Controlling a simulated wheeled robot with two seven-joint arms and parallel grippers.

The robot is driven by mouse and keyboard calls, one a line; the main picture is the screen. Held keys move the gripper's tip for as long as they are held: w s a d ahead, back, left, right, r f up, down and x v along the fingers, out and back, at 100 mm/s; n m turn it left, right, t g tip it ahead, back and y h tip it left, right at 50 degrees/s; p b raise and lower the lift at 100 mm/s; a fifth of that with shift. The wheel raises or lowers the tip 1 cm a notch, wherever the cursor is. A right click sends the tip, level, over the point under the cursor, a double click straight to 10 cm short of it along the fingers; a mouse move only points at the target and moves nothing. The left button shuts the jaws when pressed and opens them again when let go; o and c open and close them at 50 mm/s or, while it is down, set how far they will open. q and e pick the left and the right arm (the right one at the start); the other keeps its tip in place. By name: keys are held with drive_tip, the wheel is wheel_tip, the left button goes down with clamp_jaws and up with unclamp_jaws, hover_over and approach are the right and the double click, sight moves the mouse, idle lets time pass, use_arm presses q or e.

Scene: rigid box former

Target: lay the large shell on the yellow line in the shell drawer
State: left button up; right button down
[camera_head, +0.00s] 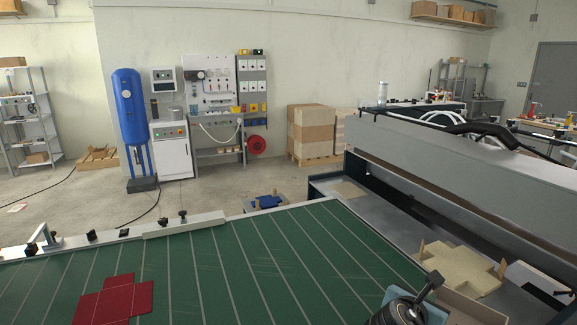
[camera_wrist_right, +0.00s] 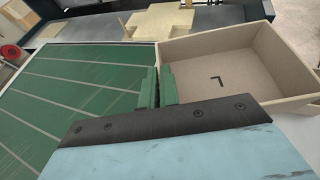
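An open beige box marked "L" on its floor, which I take for the large shell (camera_wrist_right: 225,75), fills the right of the right wrist view. Part of it shows at the lower right of the head view (camera_head: 468,306), beside my right gripper. In the wrist view, the green fingers of my right gripper (camera_wrist_right: 158,88) stand close together, one on each side of the shell's left wall, and look shut on it. In the head view, only the back of this gripper shows, and its fingertips are hidden. My left gripper is out of view. The shell drawer and its yellow line are not visible.
A green table with pale lines (camera_head: 235,265) fills the front, with a red cross-shaped blank (camera_head: 115,300) at its left. A beige cross-shaped blank (camera_head: 458,268) lies on the grey machine bed to the right. A long grey machine beam (camera_head: 470,165) stands above this bed.

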drive_tip(key=shift+s+a+n+t+y+b, duration=0.2)
drive_tip(key=shift+s+n+t+y+b, duration=0.15)
drive_tip(key=shift+n+t+y, duration=0.2)
drive_tip(key=s+a+n+t+y+b, duration=0.3)
drive_tip(key=s+a+n+y, duration=0.5)
drive_tip(key=s+y, duration=0.1)
drive_tip(key=shift+s+a, duration=0.3)
drive_tip(key=shift+a, duration=0.1)
